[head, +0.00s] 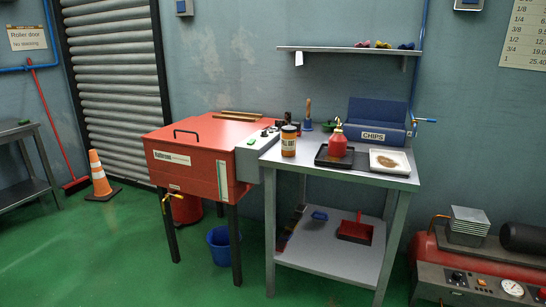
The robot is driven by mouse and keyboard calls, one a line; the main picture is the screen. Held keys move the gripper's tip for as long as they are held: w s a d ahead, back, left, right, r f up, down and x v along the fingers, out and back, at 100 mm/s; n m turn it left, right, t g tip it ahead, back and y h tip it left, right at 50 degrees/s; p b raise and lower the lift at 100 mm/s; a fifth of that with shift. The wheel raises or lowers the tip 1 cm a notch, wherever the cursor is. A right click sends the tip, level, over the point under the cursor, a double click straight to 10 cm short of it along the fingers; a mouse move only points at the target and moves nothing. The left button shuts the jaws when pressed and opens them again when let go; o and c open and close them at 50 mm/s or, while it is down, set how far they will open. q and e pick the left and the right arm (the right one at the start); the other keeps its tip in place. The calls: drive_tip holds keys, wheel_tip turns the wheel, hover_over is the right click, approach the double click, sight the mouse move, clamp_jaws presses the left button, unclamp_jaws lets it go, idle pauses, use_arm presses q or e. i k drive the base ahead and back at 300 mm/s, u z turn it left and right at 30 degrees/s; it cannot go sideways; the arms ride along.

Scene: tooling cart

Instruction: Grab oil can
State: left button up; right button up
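A red can with a narrow, pale-tipped top (337,144), which looks like the oil can, stands upright on a black tray (322,161). The tray lies on the grey top of the metal cart (292,163). A jar with an orange band and dark lid (289,142) stands to the left of the tray. Neither of my grippers shows in the head view.
A white tray with brown material (376,166) lies right of the black tray, and a blue CHIPS bin (378,117) stands behind. A red cabinet (190,170) adjoins the cart's left. The green floor (130,260) in front is clear.

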sight(337, 142)
drive_tip(key=z, duration=1.25)
drive_tip(key=i, duration=1.2)
drive_tip(key=u, duration=0.5)
drive_tip(key=i, duration=0.85)
drive_tip(key=u, duration=1)
